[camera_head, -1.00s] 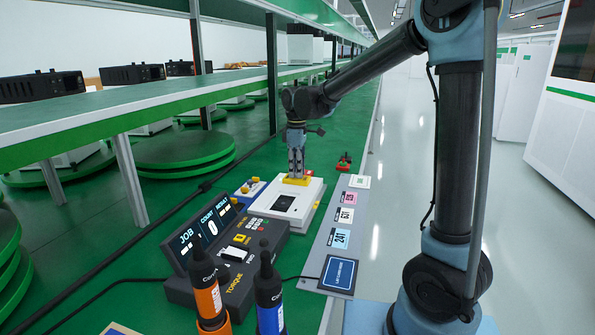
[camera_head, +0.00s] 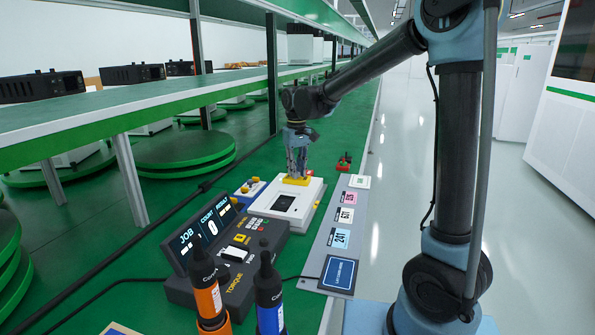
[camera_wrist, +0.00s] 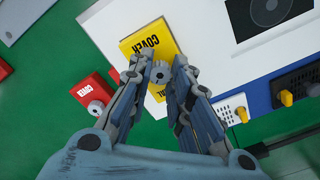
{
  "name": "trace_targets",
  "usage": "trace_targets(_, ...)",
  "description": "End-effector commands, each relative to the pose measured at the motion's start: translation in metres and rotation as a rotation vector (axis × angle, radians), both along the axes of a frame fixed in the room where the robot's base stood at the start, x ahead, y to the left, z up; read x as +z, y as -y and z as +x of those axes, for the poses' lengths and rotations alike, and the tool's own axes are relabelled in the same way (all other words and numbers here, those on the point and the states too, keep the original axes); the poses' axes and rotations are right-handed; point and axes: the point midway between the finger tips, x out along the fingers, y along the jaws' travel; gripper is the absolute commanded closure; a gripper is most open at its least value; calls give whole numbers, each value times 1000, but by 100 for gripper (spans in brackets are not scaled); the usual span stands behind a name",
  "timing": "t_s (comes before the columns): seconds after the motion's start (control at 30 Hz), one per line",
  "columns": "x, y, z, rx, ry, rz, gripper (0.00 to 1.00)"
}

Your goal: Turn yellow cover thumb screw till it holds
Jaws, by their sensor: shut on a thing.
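The yellow cover (camera_head: 299,181) lies at the far end of a white unit (camera_head: 313,193) on the green bench. In the wrist view the yellow cover (camera_wrist: 146,42) shows its "COVER" label. The grey thumb screw (camera_wrist: 160,73) stands between my fingertips. My gripper (camera_head: 297,175) points down over the cover and is shut on the thumb screw. It also shows in the wrist view (camera_wrist: 160,75), with both fingers meeting the screw's sides. The screw's lower end and thread are hidden, so I cannot tell how deep it sits.
A red cover piece (camera_wrist: 93,103) with its own knob lies close left of my fingers in the wrist view. A blue block with yellow knobs (camera_head: 249,188) stands beside the white unit. A torque controller (camera_head: 232,262) and two screwdrivers (camera_head: 207,289) are nearer. The shelf edge (camera_head: 150,110) runs left.

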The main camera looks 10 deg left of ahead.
Motion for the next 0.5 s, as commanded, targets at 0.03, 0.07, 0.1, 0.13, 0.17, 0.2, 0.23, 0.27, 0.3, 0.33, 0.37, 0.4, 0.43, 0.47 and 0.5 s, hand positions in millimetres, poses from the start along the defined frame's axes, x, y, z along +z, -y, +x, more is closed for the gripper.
trace_targets(0.03,0,0,0,-27,0,0,100)
trace_targets(0.07,0,0,0,-45,0,0,100)
trace_targets(0.1,0,0,0,-66,0,0,100)
trace_targets(0.13,0,0,0,-80,0,0,100)
trace_targets(0.17,0,0,0,-94,0,0,100)
trace_targets(0.2,0,0,0,-110,0,0,100)
trace_targets(0.23,0,0,0,-121,0,0,100)
trace_targets(0.27,0,0,0,-132,1,-1,100)
trace_targets(0.3,0,0,0,-142,1,-1,100)
trace_targets(0.33,0,0,0,-150,1,-1,100)
trace_targets(0.37,0,0,0,-157,1,-1,100)
trace_targets(0.4,0,0,0,-164,1,-1,100)
trace_targets(0.43,0,0,0,-168,1,-1,100)
trace_targets(0.47,0,0,0,-172,1,-1,100)
trace_targets(0.5,0,0,0,-176,1,-1,100)
